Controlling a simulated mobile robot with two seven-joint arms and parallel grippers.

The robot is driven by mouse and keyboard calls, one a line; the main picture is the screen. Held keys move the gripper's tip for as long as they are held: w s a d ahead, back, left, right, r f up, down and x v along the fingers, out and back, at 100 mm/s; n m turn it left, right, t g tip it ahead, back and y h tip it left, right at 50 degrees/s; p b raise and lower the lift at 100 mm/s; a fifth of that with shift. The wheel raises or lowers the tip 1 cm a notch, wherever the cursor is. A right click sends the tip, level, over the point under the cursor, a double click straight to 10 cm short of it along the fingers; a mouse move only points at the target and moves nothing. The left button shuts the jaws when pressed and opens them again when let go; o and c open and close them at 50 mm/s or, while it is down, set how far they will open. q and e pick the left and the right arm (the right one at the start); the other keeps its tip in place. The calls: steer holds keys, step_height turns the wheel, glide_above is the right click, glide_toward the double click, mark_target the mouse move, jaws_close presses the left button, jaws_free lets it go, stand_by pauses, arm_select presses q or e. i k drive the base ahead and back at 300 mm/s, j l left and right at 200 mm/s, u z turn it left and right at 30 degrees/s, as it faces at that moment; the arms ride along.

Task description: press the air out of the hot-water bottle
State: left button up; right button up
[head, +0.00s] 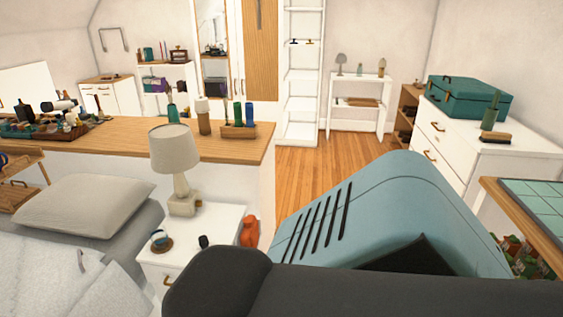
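An orange-red object with a narrow top, seemingly the hot-water bottle (249,231), stands upright at the right edge of the white bedside table (218,224). It is small in the head view, and I cannot tell how full it is or whether its stopper is in. Neither of my grippers shows in the head view. The lower right of the view is blocked up close, so what lies behind there is hidden.
A lamp (174,150), a cup (159,238) and a small dark object (203,241) share the bedside table. A bed with a grey pillow (85,204) is at left. A wooden-topped counter (130,142) stands behind. Wooden floor (318,168) is clear beyond it.

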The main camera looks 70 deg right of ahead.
mark_target(255, 237)
steer(key=z, duration=2.1)
steer(key=u, duration=0.2)
steer(key=i+l+u, duration=0.15)
steer(key=l+u, duration=0.2)
steer(key=i+l+u, duration=0.1)
steer(key=l+u, duration=0.3)
steer(key=i+l+u, duration=0.15)
steer(key=l, duration=0.25)
steer(key=l+u, duration=0.1)
steer(key=l, duration=0.35)
steer(key=i+l, duration=0.1)
steer(key=l, duration=1.15)
steer(key=i+l+u, duration=0.1)
steer(key=l, duration=0.55)
